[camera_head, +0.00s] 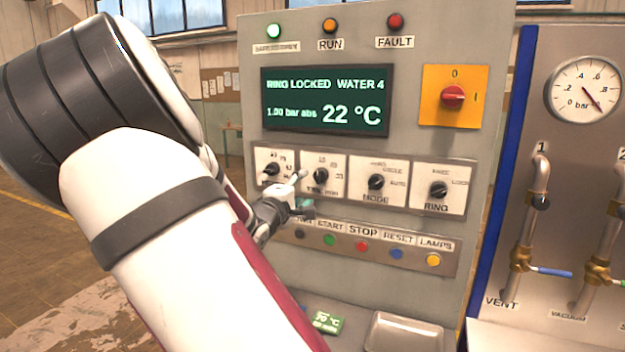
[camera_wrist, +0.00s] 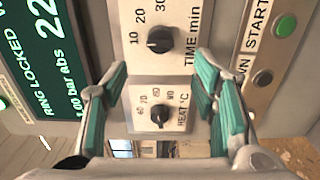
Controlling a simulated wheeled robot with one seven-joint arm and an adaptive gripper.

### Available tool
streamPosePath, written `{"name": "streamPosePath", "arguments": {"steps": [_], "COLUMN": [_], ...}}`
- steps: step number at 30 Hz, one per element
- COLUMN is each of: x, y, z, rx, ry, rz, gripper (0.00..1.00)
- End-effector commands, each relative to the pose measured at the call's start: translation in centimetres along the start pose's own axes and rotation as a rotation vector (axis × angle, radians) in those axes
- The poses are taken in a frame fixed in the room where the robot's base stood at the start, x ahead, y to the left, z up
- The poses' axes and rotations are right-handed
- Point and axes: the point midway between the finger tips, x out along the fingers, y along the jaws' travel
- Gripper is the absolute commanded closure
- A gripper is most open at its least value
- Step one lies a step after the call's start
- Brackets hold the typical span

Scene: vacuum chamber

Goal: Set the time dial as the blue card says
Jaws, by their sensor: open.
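The time dial (camera_head: 320,175) is a black knob on a white plate on the grey cabinet. In the wrist view the time dial (camera_wrist: 159,40) shows beyond my fingertips, with marks 10, 20 and 30; its exact setting is hard to read. My gripper (camera_wrist: 160,88) is open and empty, its green-padded fingers spread on either side of the heat dial (camera_wrist: 160,115) as seen there. In the head view my gripper (camera_head: 296,192) is in front of the dial row, partly covering the time plate. No blue card shows; a green card (camera_head: 328,322) lies on the ledge below.
The mode dial (camera_head: 376,182) and ring dial (camera_head: 438,189) are to the right. A button row with the stop button (camera_head: 362,246) runs below. The screen (camera_head: 325,100) reads ring locked, water 4, 22 °C. A metal tray (camera_head: 405,333) sits on the ledge.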

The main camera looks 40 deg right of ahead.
Motion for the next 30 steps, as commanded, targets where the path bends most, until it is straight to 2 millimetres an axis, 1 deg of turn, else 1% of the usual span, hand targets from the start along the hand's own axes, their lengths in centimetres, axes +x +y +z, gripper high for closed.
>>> {"name": "streamPosePath", "arguments": {"steps": [1,6,12,15,21,30], "x": [1.1,4.2,7.4,8.6,9.9,10.1], "y": [0.0,0.0,-0.1,0.0,0.0,-0.1], "z": [0.1,0.1,0.1,0.1,0.0,0.0], "rx": [0.001,0.001,0.001,0.001,0.002,0.002], "ry": [-0.004,-0.003,-0.002,0.000,0.001,0.002], "rz": [0.001,0.000,-0.002,-0.001,-0.002,-0.003], "gripper": [0.47,0.47,0.47,0.47,0.47,0.47]}}
